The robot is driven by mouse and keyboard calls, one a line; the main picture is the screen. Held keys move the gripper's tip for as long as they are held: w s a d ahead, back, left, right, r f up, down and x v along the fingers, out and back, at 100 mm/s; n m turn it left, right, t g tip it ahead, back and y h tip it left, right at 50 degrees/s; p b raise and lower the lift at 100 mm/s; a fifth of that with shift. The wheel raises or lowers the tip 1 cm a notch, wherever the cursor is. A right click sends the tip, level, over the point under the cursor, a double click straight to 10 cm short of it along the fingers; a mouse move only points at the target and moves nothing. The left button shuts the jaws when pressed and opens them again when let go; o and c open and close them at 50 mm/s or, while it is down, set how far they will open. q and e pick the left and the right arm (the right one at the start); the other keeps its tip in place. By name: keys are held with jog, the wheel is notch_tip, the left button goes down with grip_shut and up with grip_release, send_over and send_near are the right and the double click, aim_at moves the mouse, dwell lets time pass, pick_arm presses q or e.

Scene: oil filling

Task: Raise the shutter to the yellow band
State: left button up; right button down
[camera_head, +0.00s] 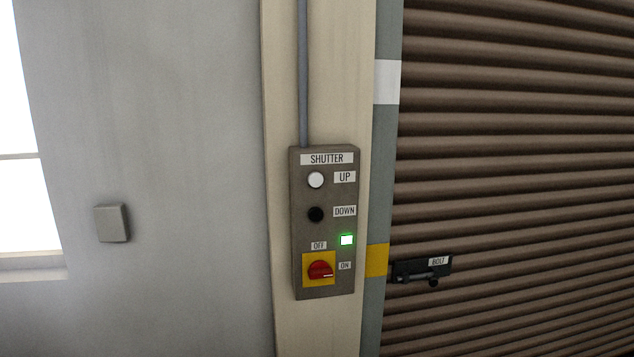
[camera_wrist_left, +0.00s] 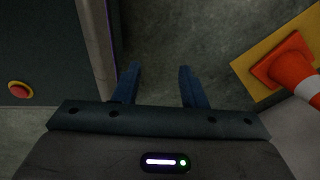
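The brown slatted shutter (camera_head: 520,150) fills the right side of the head view; its bottom edge is out of view. The yellow band (camera_head: 377,260) is on the grey guide rail, with a white band (camera_head: 387,82) above it. The control box (camera_head: 324,222) has a white UP button (camera_head: 316,180), a black DOWN button (camera_head: 316,214), a lit green lamp (camera_head: 347,240) and a red rotary switch (camera_head: 320,270) pointing toward ON. A black bolt (camera_head: 421,270) sits at the shutter's left edge. My left gripper (camera_wrist_left: 160,72) is open and empty in the left wrist view. My right gripper is not seen.
A bright window (camera_head: 20,150) and a small grey wall box (camera_head: 113,223) are at left. The left wrist view shows an orange cone (camera_wrist_left: 288,70) on the floor at right and a dark cabinet with a red button (camera_wrist_left: 20,89) at left.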

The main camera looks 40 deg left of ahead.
pick_arm(q)
grip_shut()
dwell(1.5)
